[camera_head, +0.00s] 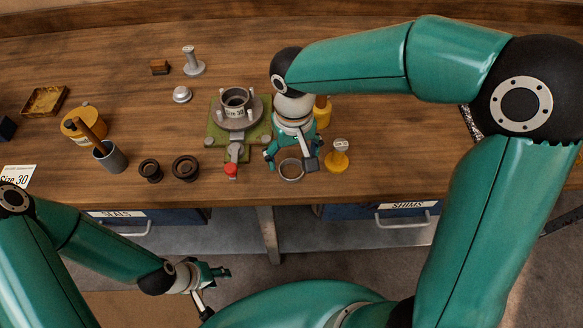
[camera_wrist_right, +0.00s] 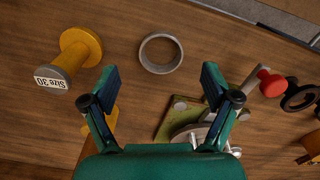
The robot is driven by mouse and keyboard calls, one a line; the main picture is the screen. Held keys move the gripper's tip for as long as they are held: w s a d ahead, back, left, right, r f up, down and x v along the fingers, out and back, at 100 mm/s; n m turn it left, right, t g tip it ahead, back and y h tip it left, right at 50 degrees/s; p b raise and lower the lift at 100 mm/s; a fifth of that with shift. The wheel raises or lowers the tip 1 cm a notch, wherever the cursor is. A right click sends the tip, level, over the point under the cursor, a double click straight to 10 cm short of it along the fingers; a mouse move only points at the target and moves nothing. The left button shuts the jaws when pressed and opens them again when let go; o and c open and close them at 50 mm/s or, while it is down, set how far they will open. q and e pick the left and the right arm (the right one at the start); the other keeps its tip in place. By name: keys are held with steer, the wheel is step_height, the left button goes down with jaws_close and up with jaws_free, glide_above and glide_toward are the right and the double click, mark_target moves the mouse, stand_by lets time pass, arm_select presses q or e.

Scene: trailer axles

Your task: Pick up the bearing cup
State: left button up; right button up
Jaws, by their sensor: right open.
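The bearing cup (camera_head: 291,170), a plain grey metal ring, lies flat on the wooden table near its front edge. In the right wrist view the bearing cup (camera_wrist_right: 160,53) sits just beyond the fingertips, roughly centred between them, with bare wood inside it. My right gripper (camera_head: 289,159) is open and empty above the cup, its fingers apart on either side in the wrist view (camera_wrist_right: 160,79). The fingers do not appear to touch the cup. My left gripper (camera_head: 215,288) is low in front of the table, fingers spread and empty.
A green fixture with a grey hub (camera_head: 236,112) and red knob (camera_head: 231,170) stands left of the cup. A yellow spool (camera_head: 337,157) stands close on its right. Two dark rings (camera_head: 185,168) (camera_head: 150,170) and a grey pot (camera_head: 111,158) lie further left.

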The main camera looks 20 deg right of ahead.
mark_target(293, 175)
step_height(293, 175, down, 5)
steer(key=shift+f+p, duration=0.1)
steer(key=shift+p, duration=0.35)
steer(key=c, duration=1.3)
steer(key=shift+r, duration=0.2)
